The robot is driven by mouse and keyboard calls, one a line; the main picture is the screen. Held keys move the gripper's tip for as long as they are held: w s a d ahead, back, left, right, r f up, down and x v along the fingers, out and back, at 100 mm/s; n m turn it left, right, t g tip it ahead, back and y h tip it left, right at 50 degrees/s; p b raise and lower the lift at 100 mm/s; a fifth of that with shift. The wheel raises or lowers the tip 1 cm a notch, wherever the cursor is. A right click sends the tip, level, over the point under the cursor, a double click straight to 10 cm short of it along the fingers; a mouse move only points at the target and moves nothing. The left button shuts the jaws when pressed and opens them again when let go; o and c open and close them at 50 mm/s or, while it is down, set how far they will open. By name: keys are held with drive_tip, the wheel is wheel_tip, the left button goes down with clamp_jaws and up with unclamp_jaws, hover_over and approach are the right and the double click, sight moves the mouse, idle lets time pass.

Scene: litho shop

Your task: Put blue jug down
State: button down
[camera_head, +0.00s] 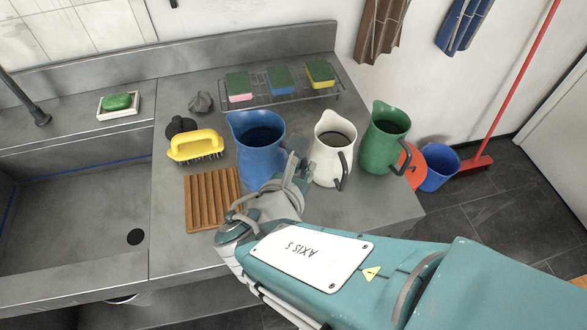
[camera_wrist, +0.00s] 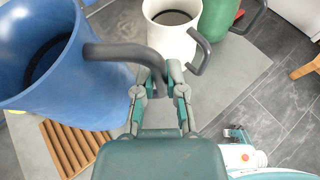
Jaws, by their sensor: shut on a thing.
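The blue jug (camera_head: 258,150) is upright over the grey counter, between the slatted wooden rack and the white jug. It fills the upper left of the wrist view (camera_wrist: 45,70), with its dark handle (camera_wrist: 120,52) pointing toward my gripper. My gripper (camera_wrist: 160,82) is shut on that handle. In the head view my gripper (camera_head: 293,168) is at the right side of the blue jug. I cannot tell whether the jug's base touches the counter, as its lower edge is partly hidden by my gripper.
The white jug (camera_head: 329,150) and green jug (camera_head: 383,140) stand close on the right. The wooden rack (camera_head: 213,198) lies at front left, a yellow brush (camera_head: 194,143) behind it. A wire rack (camera_head: 262,104) with sponges is at the back. The sink (camera_head: 70,220) is left.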

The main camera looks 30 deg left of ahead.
drive_tip(key=w+a+f, duration=0.1)
drive_tip(key=f, duration=0.2)
drive_tip(key=w+a+f, duration=0.1)
drive_tip(key=f, duration=0.1)
drive_tip(key=w+a+f, duration=0.1)
drive_tip(key=w+f, duration=0.1)
drive_tip(key=f, duration=0.1)
drive_tip(key=shift+f, duration=0.35)
drive_tip(key=shift+d+f, duration=0.15)
drive_tip(key=shift+f, duration=0.1)
drive_tip(key=c, duration=0.7)
unclamp_jaws()
